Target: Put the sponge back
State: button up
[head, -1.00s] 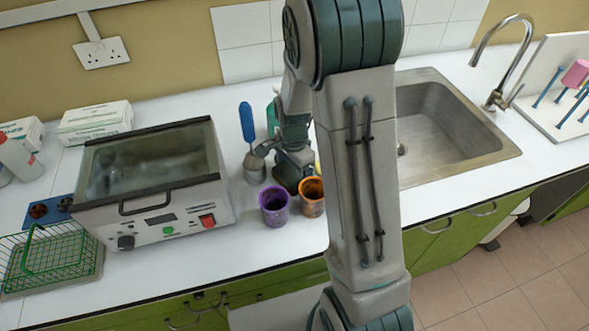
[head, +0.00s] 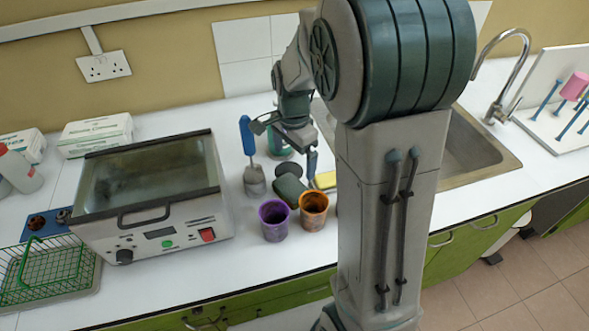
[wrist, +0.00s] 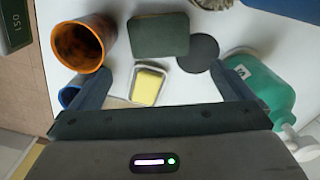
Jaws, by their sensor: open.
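A dark green block (head: 290,190), which looks like a sponge with its scourer side up, rests behind the purple and orange cups. It also shows in the wrist view (wrist: 160,36), apart from both fingers. Beside it is a yellow block (head: 325,180), which sits in a small pale dish in the wrist view (wrist: 147,87); I cannot tell if it is soap or another sponge. My gripper (wrist: 158,85) is open and empty. In the head view my gripper (head: 310,158) is above the counter, near both blocks, partly behind my arm.
A purple cup (head: 274,220) and an orange cup (head: 313,209) stand in front. A blue-handled tool (head: 247,136) stands left, by the heating bath (head: 150,190). A green bottle (wrist: 262,85) and a flat grey disc (wrist: 201,52) are close by. The sink (head: 470,160) lies right.

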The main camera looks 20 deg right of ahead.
jog(key=s+r+n+t, duration=0.1)
jog(key=s+r+n, duration=0.1)
jog(key=s+n, duration=0.2)
jog(key=s+r+n+t, duration=0.1)
jog(key=s+r+n, duration=0.2)
jog(key=s+n, duration=0.2)
jog(key=s+a+r+n+t, duration=0.1)
jog(key=s+n, duration=0.3)
jog(key=s, duration=0.4)
jog(key=shift+s+r+n, duration=0.35)
jog(key=shift+r+n, duration=0.05)
jog(key=shift+r, duration=0.5)
